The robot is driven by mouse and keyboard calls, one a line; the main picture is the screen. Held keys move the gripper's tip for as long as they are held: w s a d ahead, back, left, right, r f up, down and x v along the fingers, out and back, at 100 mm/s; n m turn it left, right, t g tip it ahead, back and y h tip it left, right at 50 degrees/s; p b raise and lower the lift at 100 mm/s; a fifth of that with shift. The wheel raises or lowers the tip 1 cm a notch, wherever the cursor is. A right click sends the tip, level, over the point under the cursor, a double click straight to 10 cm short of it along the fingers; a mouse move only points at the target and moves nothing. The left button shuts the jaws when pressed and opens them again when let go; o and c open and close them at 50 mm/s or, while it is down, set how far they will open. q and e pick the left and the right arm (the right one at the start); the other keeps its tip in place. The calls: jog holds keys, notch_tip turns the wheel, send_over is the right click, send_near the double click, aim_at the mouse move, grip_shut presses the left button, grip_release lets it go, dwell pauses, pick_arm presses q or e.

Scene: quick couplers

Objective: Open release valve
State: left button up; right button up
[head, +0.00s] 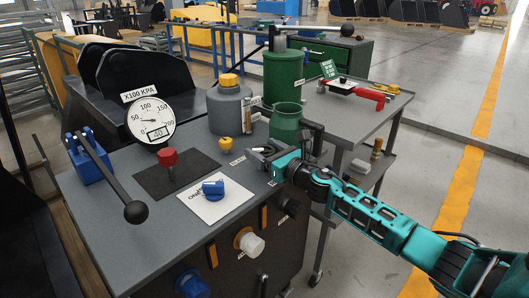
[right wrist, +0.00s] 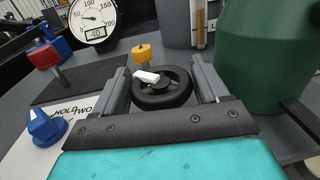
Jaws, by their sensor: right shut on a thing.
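My right gripper (head: 264,153) reaches over the right side of the grey bench top in the head view. In the right wrist view its two fingers (right wrist: 162,90) are shut on a black handwheel (right wrist: 178,97), one on each side. The wheel has a white mark on its upper face; I take it as the release valve. In the head view the gripper mostly hides it. A round pressure gauge (head: 154,118), marked X100 KPA, stands at the back with a digital display that seems to read 40; it also shows in the wrist view (right wrist: 92,15). My left gripper is out of view.
A red knob (head: 168,158), a blue knob (head: 213,188) on a white card and a small yellow-topped fitting (head: 225,144) stand left of my gripper. A green container (head: 287,122) is close behind it. A black-ball lever (head: 135,211) rises at the left.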

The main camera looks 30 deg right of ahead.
jog(key=n+g+y+b, duration=0.1)
jog(key=y+b, duration=0.1)
jog(key=n+y+b, duration=0.1)
jog(key=y+b, duration=0.1)
jog(key=n+g+y+b, duration=0.1)
jog(key=n+y+b, duration=0.1)
jog(key=b, duration=0.1)
jog(key=shift+d+f+g, duration=0.1)
jog(key=shift+f+g, duration=0.2)
jog(key=shift+f, duration=0.1)
jog(key=shift+r+n+g+y+b, duration=0.1)
jog(key=shift+n+g+y+b, duration=0.3)
jog(key=shift+n+y+b, duration=0.15)
jog(key=shift+r+n+g+y+b, duration=0.15)
jog(key=shift+n+g+y+b, duration=0.55)
jog(key=shift+b, duration=0.4)
jog(key=shift+r+g+y+b, duration=0.1)
jog(key=shift+g+y+b, duration=0.15)
jog(key=shift+g+b, duration=0.1)
jog(key=shift+n, duration=0.35)
jog(key=shift+r, duration=0.1)
jog(key=o, duration=1)
jog(key=shift+c, duration=0.2)
